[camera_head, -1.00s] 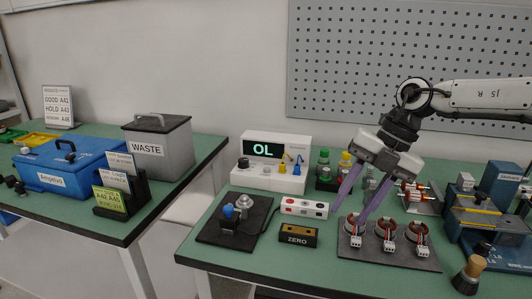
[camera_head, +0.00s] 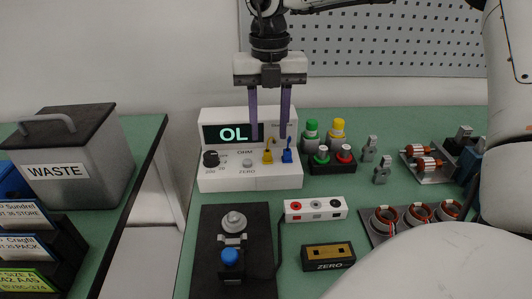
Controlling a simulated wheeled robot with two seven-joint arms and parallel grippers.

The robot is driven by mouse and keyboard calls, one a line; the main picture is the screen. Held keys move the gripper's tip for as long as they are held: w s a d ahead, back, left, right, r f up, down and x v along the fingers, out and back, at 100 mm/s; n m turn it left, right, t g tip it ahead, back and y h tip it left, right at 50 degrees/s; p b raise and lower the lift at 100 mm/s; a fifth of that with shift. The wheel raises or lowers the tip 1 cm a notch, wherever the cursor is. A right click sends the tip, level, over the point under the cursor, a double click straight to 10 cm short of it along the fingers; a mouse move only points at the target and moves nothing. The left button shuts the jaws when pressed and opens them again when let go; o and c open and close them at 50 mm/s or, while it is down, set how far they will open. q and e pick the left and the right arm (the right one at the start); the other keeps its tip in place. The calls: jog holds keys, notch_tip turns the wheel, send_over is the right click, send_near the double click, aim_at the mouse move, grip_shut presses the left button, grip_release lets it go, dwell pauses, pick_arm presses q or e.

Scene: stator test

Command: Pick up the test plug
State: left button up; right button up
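Two small plugs, one yellow (camera_head: 268,156) and one blue (camera_head: 287,155), stand at the right of the white meter (camera_head: 225,182), whose display reads OL. I cannot tell from a label which is the test plug. My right gripper (camera_head: 269,137) points down at the meter with its two purple fingers apart and nothing seen between them. The yellow plug shows just below and between the fingertips. The right fingertip overlaps the top of the blue plug in the picture; I cannot tell if they touch. My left gripper is not in view.
A black fixture (camera_head: 208,270) with a blue knob, a white socket strip (camera_head: 315,209) and a ZERO block (camera_head: 328,257) lie in front. A waste bin (camera_head: 65,160) is left.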

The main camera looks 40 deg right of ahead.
aim_at(267, 149)
jog(key=f, duration=0.5)
jog(key=shift+w+d, duration=0.1)
jog(key=shift+w, duration=0.2)
grip_shut()
